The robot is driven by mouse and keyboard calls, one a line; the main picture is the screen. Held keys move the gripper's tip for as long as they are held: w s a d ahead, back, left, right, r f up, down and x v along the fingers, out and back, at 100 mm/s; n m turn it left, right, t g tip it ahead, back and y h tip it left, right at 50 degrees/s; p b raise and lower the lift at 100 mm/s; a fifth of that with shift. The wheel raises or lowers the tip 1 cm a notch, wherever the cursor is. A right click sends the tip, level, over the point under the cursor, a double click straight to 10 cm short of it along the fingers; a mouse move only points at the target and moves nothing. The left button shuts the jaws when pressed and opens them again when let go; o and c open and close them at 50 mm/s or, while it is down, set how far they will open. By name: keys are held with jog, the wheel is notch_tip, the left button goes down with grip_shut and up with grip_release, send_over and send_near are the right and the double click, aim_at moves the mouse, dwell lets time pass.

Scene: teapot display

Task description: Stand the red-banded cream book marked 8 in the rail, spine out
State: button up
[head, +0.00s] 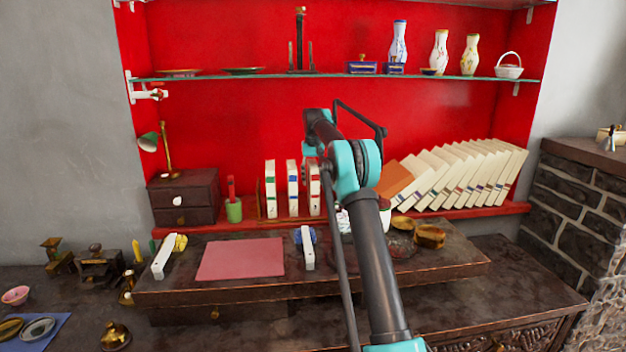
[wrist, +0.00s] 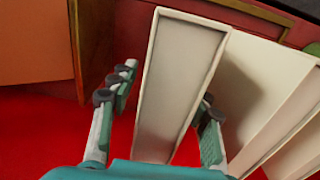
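Three cream books stand upright side by side on the red shelf in the head view, banded green (head: 270,190), blue (head: 292,190) and red (head: 314,188). The red-banded book is rightmost, spine facing out; its number is too small to read. A thin wooden upright (head: 258,198), apparently the rail's end, stands left of them. My gripper (wrist: 166,97) reaches to the red-banded book, with my arm partly hiding it in the head view. In the wrist view its fingers lie on either side of a cream book (wrist: 185,60), with a visible gap at the left finger.
An orange book (head: 395,178) and a row of leaning cream books (head: 460,175) fill the right of the shelf. A green cup (head: 234,210) stands left of the upright books. Below, the wooden desk (head: 400,280) carries a pink mat (head: 240,259). A glass shelf (head: 290,77) runs above.

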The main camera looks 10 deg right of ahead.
aim_at(313, 163)
notch_tip(313, 163, up, 7)
jog(key=shift+r, duration=0.45)
dwell(0.4)
jog(key=shift+s, duration=0.1)
